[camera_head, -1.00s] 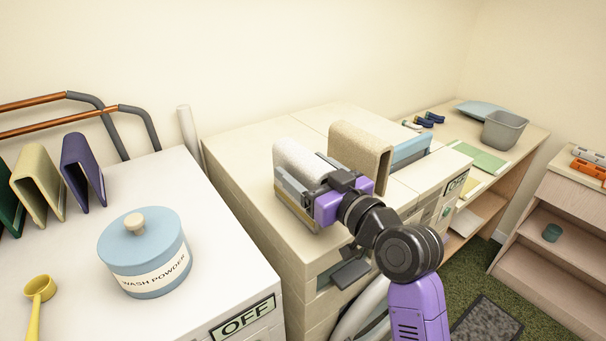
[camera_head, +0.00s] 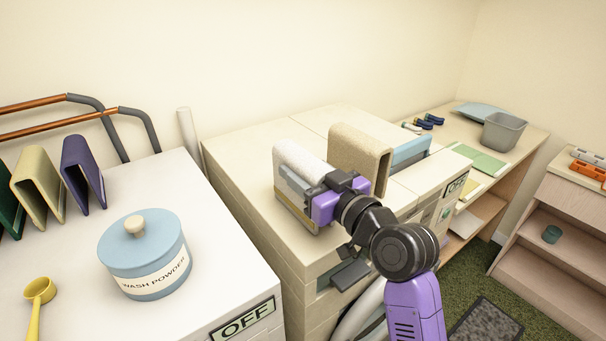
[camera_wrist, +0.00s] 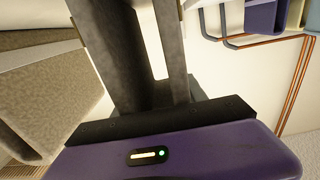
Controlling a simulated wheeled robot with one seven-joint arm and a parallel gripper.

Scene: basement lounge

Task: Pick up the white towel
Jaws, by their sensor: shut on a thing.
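The white towel (camera_head: 298,158) is a folded, upright piece on top of the beige machine in the head view. My gripper (camera_head: 300,196) reaches to it from the front right and is shut on it. The purple gripper body hides part of its right side. In the wrist view, my two dark fingers (camera_wrist: 150,50) are close together, with a narrow pale strip between them. Whether the towel touches the machine top is hard to tell.
A tan towel (camera_head: 359,152) stands close to the right of the white one, with a blue folded item (camera_head: 411,150) beyond it. A wash powder jar (camera_head: 148,265) and yellow scoop (camera_head: 39,290) sit on the left white machine (camera_head: 215,270). The beige machine top (camera_head: 240,140) is clear at left.

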